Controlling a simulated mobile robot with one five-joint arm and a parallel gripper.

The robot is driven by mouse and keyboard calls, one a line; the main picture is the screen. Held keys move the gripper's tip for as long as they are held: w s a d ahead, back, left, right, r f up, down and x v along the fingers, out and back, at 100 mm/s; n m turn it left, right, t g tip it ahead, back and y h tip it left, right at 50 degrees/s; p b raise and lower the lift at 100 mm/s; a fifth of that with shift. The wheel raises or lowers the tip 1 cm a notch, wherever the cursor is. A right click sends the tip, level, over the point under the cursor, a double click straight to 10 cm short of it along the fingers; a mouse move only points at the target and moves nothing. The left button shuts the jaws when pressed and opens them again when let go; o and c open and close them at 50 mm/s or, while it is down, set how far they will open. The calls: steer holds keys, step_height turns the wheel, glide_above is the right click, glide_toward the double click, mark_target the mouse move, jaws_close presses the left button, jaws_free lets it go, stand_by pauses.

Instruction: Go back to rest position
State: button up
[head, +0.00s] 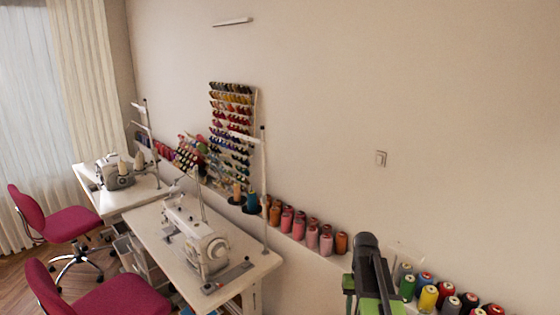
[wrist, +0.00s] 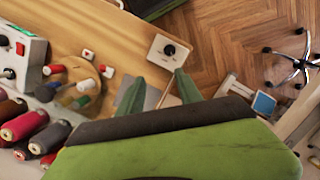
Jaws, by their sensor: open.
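My gripper (wrist: 158,88) shows in the wrist view with its two green fingertips apart. Nothing is held between them. It points over a wooden worktop (wrist: 110,30) near the worktop's edge. A white box with a black knob (wrist: 168,50) lies beyond the fingertips; I cannot tell its exact distance from them. In the head view my dark arm rises at the bottom, right of centre, in front of the wall, with green parts beside it. The fingertips cannot be made out there.
Thread spools (wrist: 24,126) and a control box with buttons (wrist: 20,55) are at the left in the wrist view. Sewing machines (head: 196,238) on white tables and pink chairs (head: 65,222) stand at the left in the head view. Spools (head: 428,298) line the wall's base.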

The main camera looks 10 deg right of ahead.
steer(key=s+a+f+n+t, duration=0.1)
steer(key=a, duration=0.8)
steer(key=s+a+f+n+t+b, duration=0.1)
steer(key=a+n, duration=0.1)
steer(key=a, duration=0.7)
steer(key=shift+s+a+f+h, duration=0.3)
steer(key=shift+s+f, duration=0.05)
steer(key=shift+c, duration=0.5)
steer(key=shift+d, duration=0.15)
